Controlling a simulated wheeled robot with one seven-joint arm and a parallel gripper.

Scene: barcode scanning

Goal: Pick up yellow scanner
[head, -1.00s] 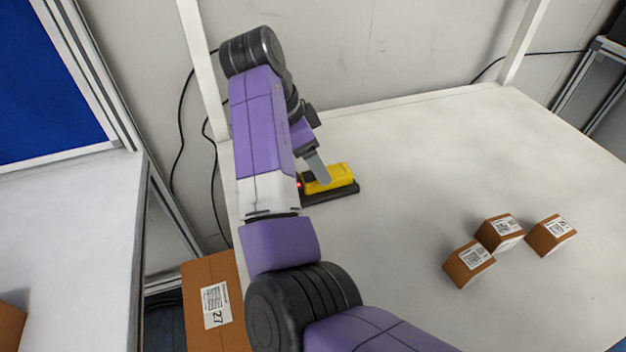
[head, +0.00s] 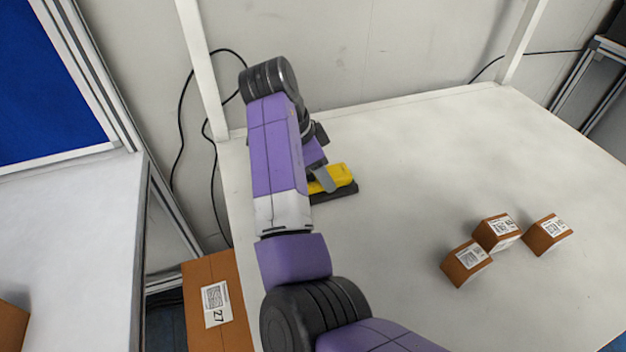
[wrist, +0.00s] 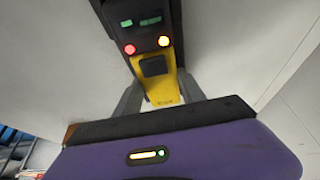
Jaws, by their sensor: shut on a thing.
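The yellow scanner (head: 341,174) rests on a flat black base (head: 341,191) near the back left of the white table. In the wrist view the scanner (wrist: 165,91) lies between the two grey fingers of my gripper (wrist: 160,92), which are closed on its yellow body. The black base (wrist: 145,22) shows two green displays, with a red and a yellow light below them. In the head view one finger of my gripper (head: 326,179) crosses the scanner's left part, and my arm hides the rest.
Three small brown boxes with labels stand at the right: one in front (head: 466,263), one in the middle (head: 497,233) and one at the right (head: 547,235). A larger brown box (head: 205,290) sits at the table's left. The table's middle is clear.

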